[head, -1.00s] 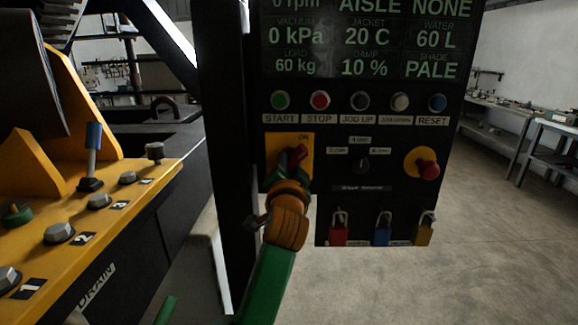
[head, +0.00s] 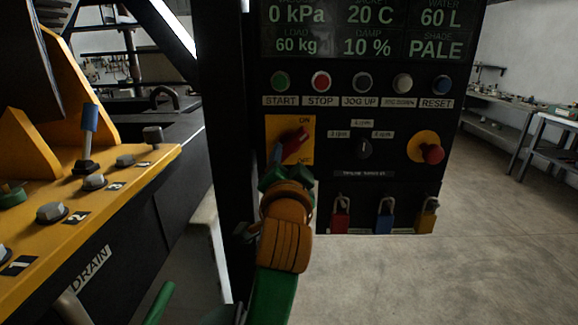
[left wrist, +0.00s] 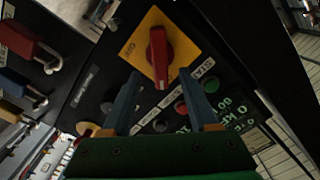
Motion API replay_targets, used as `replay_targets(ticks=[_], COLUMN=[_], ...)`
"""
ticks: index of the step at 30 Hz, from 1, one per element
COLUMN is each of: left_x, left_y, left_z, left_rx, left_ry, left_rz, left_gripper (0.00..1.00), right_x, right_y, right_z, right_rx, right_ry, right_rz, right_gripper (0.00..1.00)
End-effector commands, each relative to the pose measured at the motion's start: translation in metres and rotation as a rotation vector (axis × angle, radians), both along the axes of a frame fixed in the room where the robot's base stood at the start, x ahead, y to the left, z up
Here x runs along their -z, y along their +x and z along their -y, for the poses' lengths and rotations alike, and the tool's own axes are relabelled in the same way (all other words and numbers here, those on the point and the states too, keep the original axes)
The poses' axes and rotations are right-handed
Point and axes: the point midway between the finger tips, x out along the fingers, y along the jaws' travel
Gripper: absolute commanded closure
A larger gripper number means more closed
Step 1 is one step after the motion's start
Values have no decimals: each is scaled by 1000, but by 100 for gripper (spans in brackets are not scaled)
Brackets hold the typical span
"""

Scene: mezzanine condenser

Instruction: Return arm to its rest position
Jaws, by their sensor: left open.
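My left arm, green with an orange wrist (head: 285,235), reaches up to the front of the black control panel (head: 350,105). My left gripper (left wrist: 165,105) is open, its two blue fingers apart with nothing held between them. The red rotary switch (head: 295,141) on its yellow plate (head: 274,128) is just beyond the fingers. In the left wrist view the red switch handle (left wrist: 158,55) shows past the fingertips, with a gap to them. In the head view the fingers are mostly hidden by the wrist. My right gripper is not in view.
Red, blue and yellow padlocks (head: 384,212) hang along the panel's lower edge. A red emergency knob (head: 432,153) sticks out at right. A yellow deck (head: 110,195) with bolts and a blue-handled lever (head: 89,120) stands at left. Open floor (head: 450,270) lies at right.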

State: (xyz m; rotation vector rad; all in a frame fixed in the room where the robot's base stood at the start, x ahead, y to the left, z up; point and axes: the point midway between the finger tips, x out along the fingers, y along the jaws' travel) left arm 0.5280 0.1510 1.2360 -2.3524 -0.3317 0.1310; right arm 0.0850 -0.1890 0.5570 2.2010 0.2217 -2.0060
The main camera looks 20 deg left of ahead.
Motion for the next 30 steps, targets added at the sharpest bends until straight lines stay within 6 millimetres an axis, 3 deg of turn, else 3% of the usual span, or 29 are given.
replay_targets(ticks=[8,10,11,14,15,18,21,24,30], left_x=[1,20,36,123,164,249,306,345,393], left_y=[0,1,1,-12,-25,-69,-116,-162,-250], left_z=[0,-3,-5,-14,-17,-22,-23,-23,-20], left_rx=[-1,4,8,19,21,10,-10,-33,-89], left_ry=[-2,-23,-44,-157,-214,-343,-441,-517,-633], left_rz=[-3,-37,-67,-234,-317,-507,-660,-790,-1014], left_gripper=[40,40,40,40,40,40,40,40,40], right_x=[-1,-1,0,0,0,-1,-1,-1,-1], right_y=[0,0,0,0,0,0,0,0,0], right_z=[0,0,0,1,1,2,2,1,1], right_rx=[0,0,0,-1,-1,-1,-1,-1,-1], right_ry=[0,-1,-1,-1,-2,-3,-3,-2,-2], right_rz=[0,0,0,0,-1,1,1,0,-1], right_gripper=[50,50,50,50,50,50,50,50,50])
